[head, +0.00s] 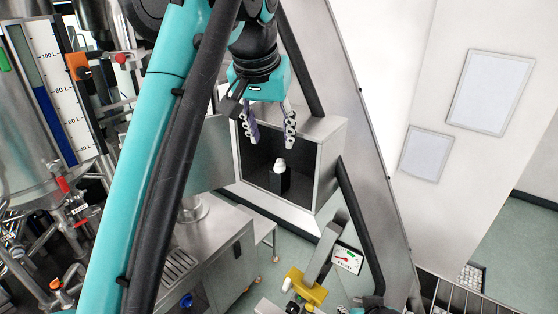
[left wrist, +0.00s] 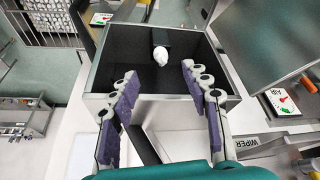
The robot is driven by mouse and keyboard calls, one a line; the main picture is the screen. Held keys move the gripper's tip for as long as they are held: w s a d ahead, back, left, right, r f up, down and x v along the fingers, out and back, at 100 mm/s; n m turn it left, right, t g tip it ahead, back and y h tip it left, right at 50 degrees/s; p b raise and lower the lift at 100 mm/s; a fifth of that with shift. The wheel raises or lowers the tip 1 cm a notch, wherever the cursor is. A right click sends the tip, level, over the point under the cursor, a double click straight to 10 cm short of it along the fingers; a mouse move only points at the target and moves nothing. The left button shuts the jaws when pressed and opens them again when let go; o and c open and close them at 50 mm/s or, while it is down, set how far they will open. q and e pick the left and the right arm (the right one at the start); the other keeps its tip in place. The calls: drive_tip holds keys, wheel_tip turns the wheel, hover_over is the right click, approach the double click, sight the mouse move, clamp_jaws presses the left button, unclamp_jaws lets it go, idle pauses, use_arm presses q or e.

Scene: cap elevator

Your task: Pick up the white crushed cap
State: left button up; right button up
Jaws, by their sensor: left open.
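The white crushed cap (head: 280,164) is a small white lump on top of a black block (head: 279,183) inside an open-fronted metal box (head: 331,165) with a dark interior. My left gripper (head: 271,142) is open and empty at the box's opening, above the cap in the head view. In the left wrist view, the cap (left wrist: 160,56) shows beyond the gap between the open purple-padded fingers (left wrist: 160,80), with the box's rim (left wrist: 208,98) around it. The fingers do not touch the cap. My right gripper is not seen.
An open metal door (head: 205,155) stands left of the box. A yellow part (head: 306,287) and a FEED sign (head: 347,259) are below it. Tanks and pipes fill the left side.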

sight(278, 165)
use_arm(q)
drive_tip(key=x, duration=0.9)
drive_tip(key=shift+w+d+f, duration=0.15)
drive_tip(key=shift+w+f, duration=0.1)
drive_tip(key=c, duration=0.9)
